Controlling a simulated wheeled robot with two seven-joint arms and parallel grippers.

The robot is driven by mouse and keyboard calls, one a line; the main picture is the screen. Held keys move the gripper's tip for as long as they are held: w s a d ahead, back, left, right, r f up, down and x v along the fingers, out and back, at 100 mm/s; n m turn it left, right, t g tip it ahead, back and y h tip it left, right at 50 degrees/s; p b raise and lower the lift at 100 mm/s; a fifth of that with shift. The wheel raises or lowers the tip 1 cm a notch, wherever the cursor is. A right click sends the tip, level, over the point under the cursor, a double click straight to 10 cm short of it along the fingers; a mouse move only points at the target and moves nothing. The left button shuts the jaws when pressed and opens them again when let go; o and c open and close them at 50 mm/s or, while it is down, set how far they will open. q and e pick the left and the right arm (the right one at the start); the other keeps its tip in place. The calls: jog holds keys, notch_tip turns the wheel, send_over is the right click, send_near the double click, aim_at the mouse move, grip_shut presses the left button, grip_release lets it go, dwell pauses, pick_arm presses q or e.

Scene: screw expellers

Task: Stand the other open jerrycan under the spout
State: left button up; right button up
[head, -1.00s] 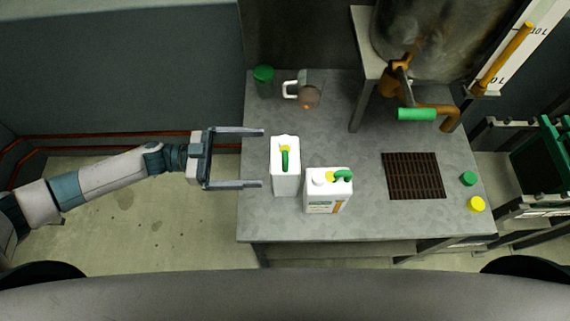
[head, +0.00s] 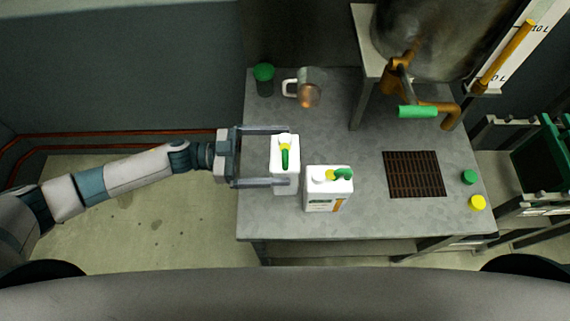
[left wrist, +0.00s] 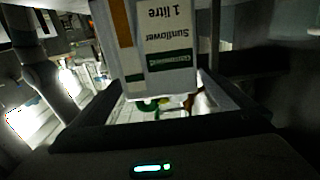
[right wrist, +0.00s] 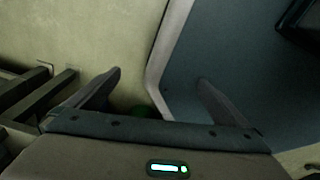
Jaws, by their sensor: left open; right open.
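Each has a yellow spot on top; I cannot tell whether that is an open mouth. My left gripper (head: 289,156) is open, one finger on each side of the left jerrycan. In the left wrist view a can labelled "Sunflower 1 litre" (left wrist: 165,45) is close ahead. My right gripper (right wrist: 160,85) is open and empty.
A green cap (head: 469,177) and a yellow cap (head: 477,202) lie right of the grate. A green-lidded jar (head: 264,82) and a jug (head: 308,92) stand at the back left. The table (head: 365,215) is bare between the right jerrycan and the grate.

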pick_arm(q)
jog(key=shift+d, duration=1.1)
pick_arm(e)
jog(key=shift+w+a+r, duration=0.1)
jog(key=shift+w+a, duration=0.15)
jog(key=shift+w, duration=0.45)
jog(key=shift+s+d, duration=0.1)
jog(key=shift+s, duration=0.1)
pick_arm(q)
jog(key=c, duration=2.1)
pick_arm(e)
jog(key=shift+d, duration=0.15)
pick_arm(q)
jog(key=shift+r, duration=0.25)
